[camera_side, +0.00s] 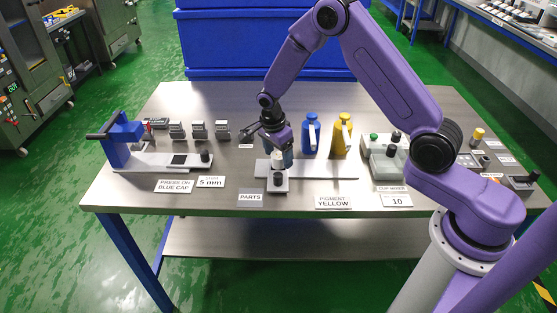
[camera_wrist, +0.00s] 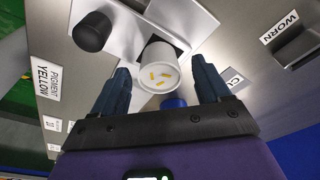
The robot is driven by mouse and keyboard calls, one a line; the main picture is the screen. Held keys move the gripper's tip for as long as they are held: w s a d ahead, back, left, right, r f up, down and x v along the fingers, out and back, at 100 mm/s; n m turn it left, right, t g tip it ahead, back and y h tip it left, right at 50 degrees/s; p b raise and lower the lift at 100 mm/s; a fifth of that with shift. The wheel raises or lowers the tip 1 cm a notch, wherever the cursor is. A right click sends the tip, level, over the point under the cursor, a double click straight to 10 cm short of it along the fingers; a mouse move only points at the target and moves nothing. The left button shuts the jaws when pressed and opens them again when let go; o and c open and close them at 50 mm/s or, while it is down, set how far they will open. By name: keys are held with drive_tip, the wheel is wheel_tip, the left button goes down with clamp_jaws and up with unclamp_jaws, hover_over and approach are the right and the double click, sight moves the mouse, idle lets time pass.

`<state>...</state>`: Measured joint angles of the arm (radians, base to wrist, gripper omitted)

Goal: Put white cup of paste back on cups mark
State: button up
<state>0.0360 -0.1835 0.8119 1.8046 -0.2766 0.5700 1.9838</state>
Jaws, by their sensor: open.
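The white cup (camera_wrist: 158,70) holds a pale paste with several yellow bits on top. In the wrist view it stands at the white metering stand, ahead of my gripper (camera_wrist: 160,64). The two dark fingers are apart, one to each side of the cup, with gaps between them and it. In the side view my gripper (camera_side: 266,134) is low over the middle of the table, close to the small white cup (camera_side: 276,154). A label starting "CU" (camera_wrist: 232,80) is partly hidden by the right finger; the cups mark itself is not clear.
A black knob (camera_wrist: 91,32) stands beside the cup. A blue press (camera_side: 122,137) is at left.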

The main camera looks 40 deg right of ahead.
drive_tip(key=shift+f, duration=0.65)
drive_tip(key=c, duration=1.2)
drive_tip(key=shift+r, duration=0.1)
